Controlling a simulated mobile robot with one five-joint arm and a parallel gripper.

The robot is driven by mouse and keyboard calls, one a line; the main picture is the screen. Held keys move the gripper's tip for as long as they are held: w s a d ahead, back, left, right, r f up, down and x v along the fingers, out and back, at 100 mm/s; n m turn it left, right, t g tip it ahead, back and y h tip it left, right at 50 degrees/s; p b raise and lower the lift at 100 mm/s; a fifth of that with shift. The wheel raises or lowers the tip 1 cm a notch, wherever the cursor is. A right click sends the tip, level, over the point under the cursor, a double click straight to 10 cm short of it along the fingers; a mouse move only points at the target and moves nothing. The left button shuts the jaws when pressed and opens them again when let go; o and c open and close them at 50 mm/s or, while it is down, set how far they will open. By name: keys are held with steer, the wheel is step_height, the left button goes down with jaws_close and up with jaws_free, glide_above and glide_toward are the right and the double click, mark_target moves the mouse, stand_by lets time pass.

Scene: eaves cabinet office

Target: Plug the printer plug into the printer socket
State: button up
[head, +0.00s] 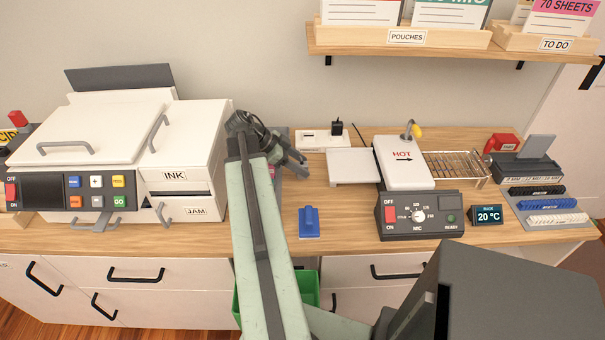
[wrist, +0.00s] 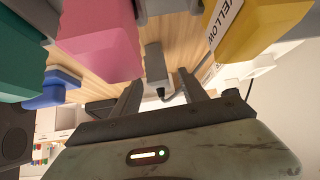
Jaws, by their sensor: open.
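In the head view my gripper (head: 296,158) is at the back of the counter, just right of the white printer (head: 195,130). In the wrist view its two fingers (wrist: 164,94) are apart, with nothing clearly held. A grey block with a dark cable (wrist: 156,66), which looks like a plug, shows beyond and between the fingertips; I cannot tell whether they touch it. A white socket strip (head: 318,139) lies against the wall right of my gripper, with a black plug (head: 337,128) standing at its right end. I cannot read which outlet is the printer's.
Pink (wrist: 98,40), yellow (wrist: 255,25) and green (wrist: 20,60) blocks crowd my gripper in the wrist view. A laminator (head: 405,165) with a control box (head: 420,214) stands to the right. A blue item (head: 309,222) lies on the front counter, with bare wood around it.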

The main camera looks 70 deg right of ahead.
steer(key=b+x, duration=0.2)
steer(key=x, duration=0.1)
steer(key=shift+f, duration=0.4)
steer(key=shift+s+d, duration=0.1)
steer(key=shift+s, duration=0.1)
steer(key=shift+r, duration=0.15)
steer(key=shift+c, duration=0.3)
jaws_close()
steer(key=shift+r+p, duration=0.15)
steer(key=shift+p, duration=0.15)
step_height(320, 180, up, 10)
steer(key=p, duration=1)
steer(key=w+d+r+m+p, duration=0.1)
steer(key=w+d+r+p, duration=0.1)
steer(key=d, duration=1.4)
steer(key=shift+w+r+y, duration=0.2)
steer(key=shift+w+y, duration=0.2)
steer(key=shift+w, duration=0.25)
